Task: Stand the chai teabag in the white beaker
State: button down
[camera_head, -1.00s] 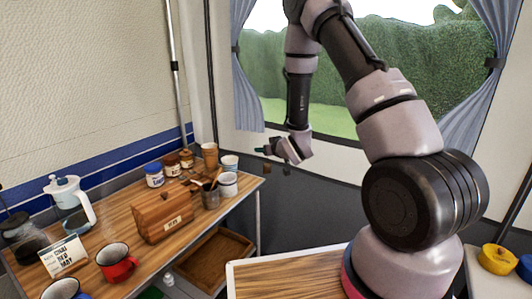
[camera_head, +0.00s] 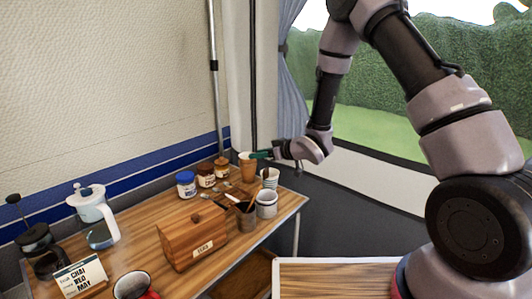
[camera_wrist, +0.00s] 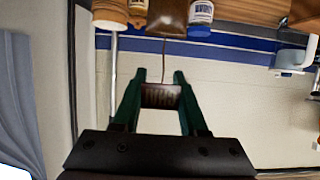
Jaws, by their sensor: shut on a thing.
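My gripper (camera_head: 262,154) is raised above the far right end of the wooden table. In the wrist view its green fingers (camera_wrist: 160,88) are shut on a dark brown tag (camera_wrist: 160,97) with faint markings. A thin string runs from the tag to a brown teabag (camera_wrist: 168,20), which appears to hang below the fingers, in front of the jars. Its label cannot be read. The white beaker (camera_head: 266,205) stands upright near the table's right edge, below and clear of my gripper. Its inside is mostly hidden.
Close to the beaker stand a striped cup (camera_head: 271,182), a tan cup (camera_head: 246,169) and a pot of utensils (camera_head: 243,222). A wooden box (camera_head: 192,235), several jars (camera_head: 186,188), a white jug (camera_head: 93,212) and a card reading CHAI RED MAY (camera_head: 80,277) are further left.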

notch_tip(320, 180, down, 11)
jog(key=shift+f, duration=0.2)
dwell(1.0)
jog(key=shift+c, duration=1.8)
grip_release()
jog(key=shift+d, duration=0.1)
jog(key=v, duration=1)
jog(key=shift+s+d, duration=0.25)
jog(key=shift+r, duration=0.1)
jog(key=shift+r, duration=0.1)
